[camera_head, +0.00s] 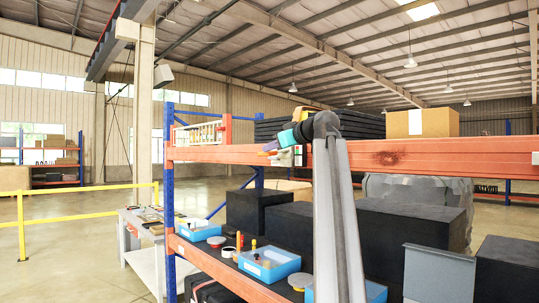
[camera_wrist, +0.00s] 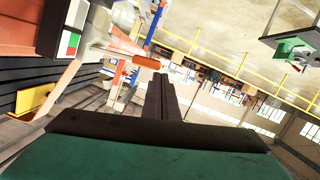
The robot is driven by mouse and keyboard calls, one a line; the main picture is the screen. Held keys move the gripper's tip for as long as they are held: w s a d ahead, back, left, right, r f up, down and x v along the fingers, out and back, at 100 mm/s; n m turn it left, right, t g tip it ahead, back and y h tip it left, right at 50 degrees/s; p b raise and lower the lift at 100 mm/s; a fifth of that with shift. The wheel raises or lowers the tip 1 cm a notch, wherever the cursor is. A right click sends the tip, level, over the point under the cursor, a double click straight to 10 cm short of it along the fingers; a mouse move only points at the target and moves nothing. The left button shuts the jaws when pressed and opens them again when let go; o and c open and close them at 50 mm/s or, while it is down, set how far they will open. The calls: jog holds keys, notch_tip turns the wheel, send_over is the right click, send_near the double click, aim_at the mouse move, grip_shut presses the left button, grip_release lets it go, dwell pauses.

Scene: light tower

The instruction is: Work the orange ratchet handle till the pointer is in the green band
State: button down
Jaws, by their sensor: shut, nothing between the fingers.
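My gripper (camera_head: 265,150) is at the front orange shelf beam in the head view. In the wrist view its two dark fingers (camera_wrist: 162,80) are closed together with nothing between them. The orange ratchet handle (camera_wrist: 147,61) lies just beyond the fingertips, slightly left. I cannot tell whether they touch. A pale lever (camera_wrist: 118,42) runs from it towards a white box with a red and green face (camera_wrist: 70,42). The pointer is too small to read.
The orange shelf beam (camera_head: 430,154) runs across the front. A yellow piece (camera_wrist: 36,102) lies on the upper shelf, near the gripper. Below are blue trays (camera_head: 268,265) with small parts.

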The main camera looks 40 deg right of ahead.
jog(key=v, duration=0.8)
jog(key=shift+s+a+b, duration=0.2)
jog(key=shift+b, duration=0.15)
jog(key=shift+w, duration=0.1)
dwell(1.0)
